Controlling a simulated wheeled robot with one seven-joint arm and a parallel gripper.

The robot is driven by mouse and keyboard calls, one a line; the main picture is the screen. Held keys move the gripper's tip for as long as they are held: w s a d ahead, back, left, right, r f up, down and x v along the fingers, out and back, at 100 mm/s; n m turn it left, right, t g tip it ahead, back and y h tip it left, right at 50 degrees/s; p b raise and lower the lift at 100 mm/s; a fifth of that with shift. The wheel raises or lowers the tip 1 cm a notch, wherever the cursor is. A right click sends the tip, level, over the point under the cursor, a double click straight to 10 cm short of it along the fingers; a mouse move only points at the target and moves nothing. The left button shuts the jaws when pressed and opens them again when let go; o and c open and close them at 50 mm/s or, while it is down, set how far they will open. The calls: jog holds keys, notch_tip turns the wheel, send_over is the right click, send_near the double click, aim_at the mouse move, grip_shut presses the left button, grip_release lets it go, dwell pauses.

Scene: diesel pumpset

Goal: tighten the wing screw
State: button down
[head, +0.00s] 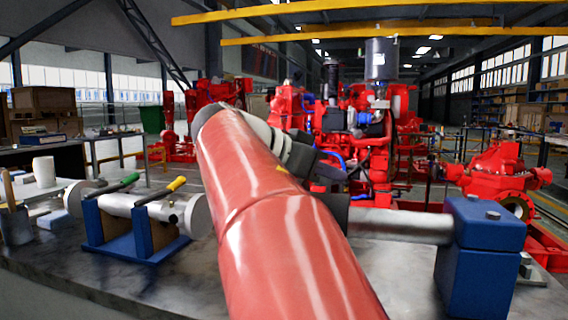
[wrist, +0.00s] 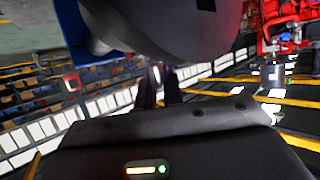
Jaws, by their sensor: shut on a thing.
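The wing screw cannot be made out as a separate shape in either view. In the wrist view my gripper (wrist: 159,88) shows two narrow dark fingers close together, their tips running up under a large dark round end face (wrist: 185,25). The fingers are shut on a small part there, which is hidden. In the head view my red arm covers the gripper. A grey metal cylinder (head: 405,225) comes out from behind the arm and runs into a blue block (head: 485,255) on the right; blue also shows in the wrist view (wrist: 70,30).
On the bench (head: 120,285), a blue cradle (head: 140,245) holds another metal cylinder, with green-handled (head: 125,182) and yellow-handled (head: 175,185) tools on it. A white cup (head: 43,172) and a grey pot (head: 16,225) stand at left. Red pump machinery (head: 505,175) is behind.

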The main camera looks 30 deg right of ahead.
jog(key=shift+f, duration=0.15)
dwell(0.4)
jog(key=c, duration=1.5)
grip_release()
jog(key=v, duration=0.8)
jog(key=shift+w, duration=0.15)
